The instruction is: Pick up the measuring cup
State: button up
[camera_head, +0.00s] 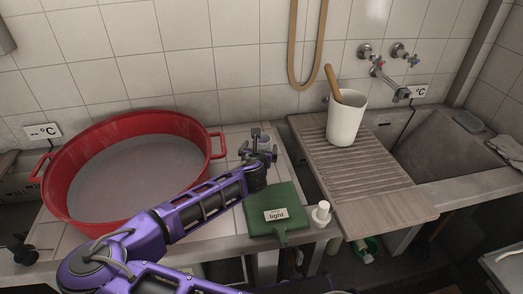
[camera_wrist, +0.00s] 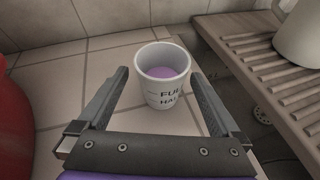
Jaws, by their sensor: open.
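The measuring cup (camera_wrist: 163,92) stands upright on the tiled counter in the wrist view.
A red tub (camera_head: 62,203) stands at left. A ridged wooden washboard (camera_head: 375,180) bears a white container (camera_head: 345,120) with a wooden handle. A green board labelled "light" (camera_head: 262,228) and a small white bottle (camera_head: 321,214) are at the front. A concrete sink (camera_head: 450,150) is at right.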

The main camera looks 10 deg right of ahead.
aim_at(262, 142)
jog(key=b+x, duration=0.1)
jog(key=x, duration=0.4)
jog(key=shift+w+d+f, duration=0.1)
jog(key=shift+w+f, duration=0.1)
jog(key=shift+w, duration=0.15)
jog(key=c, duration=1.4)
